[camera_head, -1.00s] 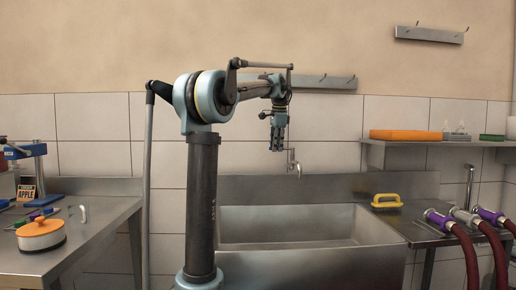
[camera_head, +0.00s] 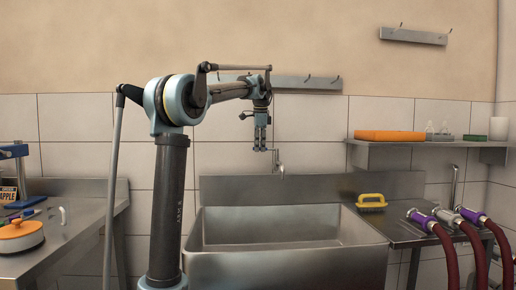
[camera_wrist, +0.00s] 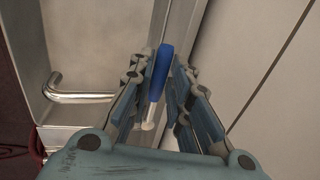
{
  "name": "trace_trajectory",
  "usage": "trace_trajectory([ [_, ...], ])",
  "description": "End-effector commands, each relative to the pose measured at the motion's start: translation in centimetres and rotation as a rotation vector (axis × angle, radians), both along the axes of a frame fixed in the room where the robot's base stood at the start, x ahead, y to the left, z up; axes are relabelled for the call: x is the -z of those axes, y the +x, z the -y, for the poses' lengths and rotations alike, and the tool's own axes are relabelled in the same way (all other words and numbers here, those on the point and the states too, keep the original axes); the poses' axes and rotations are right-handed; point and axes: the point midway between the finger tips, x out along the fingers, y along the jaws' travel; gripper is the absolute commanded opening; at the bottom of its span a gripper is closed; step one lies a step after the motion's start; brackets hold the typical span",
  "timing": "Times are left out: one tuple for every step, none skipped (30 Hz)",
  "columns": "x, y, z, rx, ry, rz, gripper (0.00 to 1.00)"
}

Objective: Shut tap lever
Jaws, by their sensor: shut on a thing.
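The blue tap lever (camera_wrist: 160,72) stands between my gripper's fingers (camera_wrist: 163,100) in the wrist view. My gripper is shut on it. The metal tap spout (camera_wrist: 82,96) curves out at the left of the wrist view, apart from the fingers. In the head view my gripper (camera_head: 261,145) points down at the wall just above and left of the tap (camera_head: 278,166). The lever is too small or hidden to make out there.
The steel sink (camera_head: 290,258) below is empty as far as I see. A yellow-handled brush (camera_head: 371,201) and several hose nozzles (camera_head: 447,218) lie on the right counter. A shelf (camera_head: 410,144) and hook rail (camera_head: 290,82) are on the wall. An orange-lidded pot (camera_head: 20,236) stands at left.

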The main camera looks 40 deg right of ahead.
Motion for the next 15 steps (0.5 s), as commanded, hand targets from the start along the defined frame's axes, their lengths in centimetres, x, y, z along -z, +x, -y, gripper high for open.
trace_trajectory([
  [-0.07, 0.21, -0.10, -0.002, 0.001, 0.005, 0.00],
  [-0.07, 0.21, -0.10, -0.002, 0.001, 0.005, 0.24],
  [-0.07, 0.19, -0.08, -0.001, 0.001, 0.005, 0.33],
  [-0.07, 0.18, -0.07, -0.001, 0.001, 0.004, 0.37],
  [-0.06, 0.16, -0.05, -0.001, 0.001, 0.003, 0.37],
  [-0.06, 0.13, -0.04, -0.001, 0.001, 0.003, 0.37],
  [-0.04, 0.11, -0.03, -0.001, 0.001, 0.003, 0.37],
  [-0.04, 0.10, -0.01, 0.000, 0.000, 0.003, 0.37],
  [-0.04, 0.08, 0.00, 0.000, 0.000, 0.003, 0.37],
  [-0.04, 0.07, 0.00, 0.000, 0.000, 0.003, 0.37],
  [-0.04, 0.06, 0.01, 0.000, 0.000, 0.003, 0.37],
  [-0.04, 0.05, 0.01, 0.000, 0.000, 0.003, 0.37],
  [-0.06, 0.04, 0.01, 0.000, 0.000, 0.003, 0.37],
  [-0.10, 0.03, 0.01, 0.000, 0.000, 0.003, 0.37],
  [-0.23, 0.01, 0.00, 0.000, 0.001, 0.002, 0.37],
])
